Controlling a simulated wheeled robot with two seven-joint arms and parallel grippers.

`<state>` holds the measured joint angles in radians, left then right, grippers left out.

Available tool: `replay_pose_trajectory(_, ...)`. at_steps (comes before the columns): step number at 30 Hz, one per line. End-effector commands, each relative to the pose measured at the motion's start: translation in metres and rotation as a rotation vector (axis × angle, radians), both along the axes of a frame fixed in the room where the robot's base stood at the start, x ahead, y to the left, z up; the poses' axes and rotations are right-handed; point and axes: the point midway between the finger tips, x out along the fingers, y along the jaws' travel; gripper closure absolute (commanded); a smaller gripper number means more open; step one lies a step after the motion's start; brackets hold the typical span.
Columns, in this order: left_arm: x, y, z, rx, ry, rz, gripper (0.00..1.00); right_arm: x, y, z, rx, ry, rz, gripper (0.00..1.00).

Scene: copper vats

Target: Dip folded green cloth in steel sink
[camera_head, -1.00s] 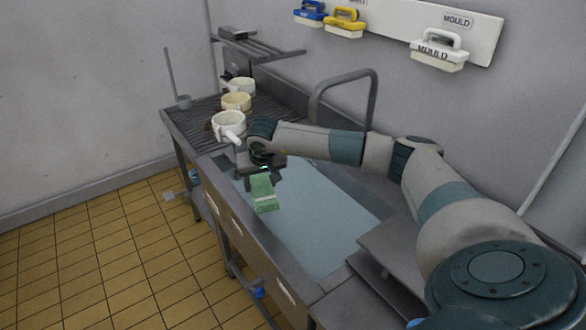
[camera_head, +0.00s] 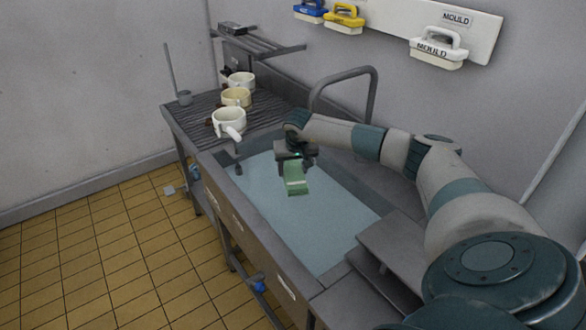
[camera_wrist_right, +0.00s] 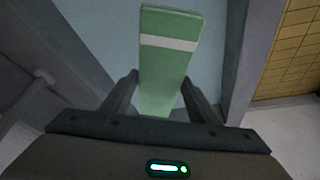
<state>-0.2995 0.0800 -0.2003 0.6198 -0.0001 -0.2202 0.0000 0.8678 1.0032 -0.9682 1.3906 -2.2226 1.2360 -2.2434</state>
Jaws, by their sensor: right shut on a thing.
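The folded green cloth (camera_head: 296,179) has a pale stripe across it and hangs down from my right gripper (camera_head: 294,163). The gripper is shut on the cloth's upper end. The steel sink (camera_head: 267,262) is filled with pale blue water (camera_head: 310,225), and the cloth is over the water. I cannot tell whether its lower end touches the surface. In the right wrist view, the cloth (camera_wrist_right: 168,62) sits between the two fingers (camera_wrist_right: 160,98), with the water behind it. My left gripper is not in view.
Several handled pots, including a white one (camera_head: 229,122), stand on the ribbed drainboard (camera_head: 190,118) at the sink's far end. A tap (camera_head: 345,75) arches over the back edge. Brushes, including a white one (camera_head: 438,50), hang on the wall.

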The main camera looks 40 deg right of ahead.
Motion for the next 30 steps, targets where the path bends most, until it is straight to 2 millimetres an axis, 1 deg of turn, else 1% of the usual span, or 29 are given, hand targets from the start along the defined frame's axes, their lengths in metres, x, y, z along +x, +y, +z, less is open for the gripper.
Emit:
replay_pose_trajectory(8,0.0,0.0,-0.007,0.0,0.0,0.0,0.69,0.0,0.0,-0.013,0.0,-0.001,0.0,0.74)
replay_pose_trajectory(20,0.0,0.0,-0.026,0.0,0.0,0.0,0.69,0.0,0.0,-0.053,0.002,0.0,-0.001,0.74)
replay_pose_trajectory(22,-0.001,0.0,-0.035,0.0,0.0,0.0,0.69,0.0,0.0,-0.063,0.001,-0.002,-0.001,0.74)
replay_pose_trajectory(30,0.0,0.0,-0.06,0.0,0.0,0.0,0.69,0.0,0.0,-0.091,0.001,0.0,0.0,0.74)
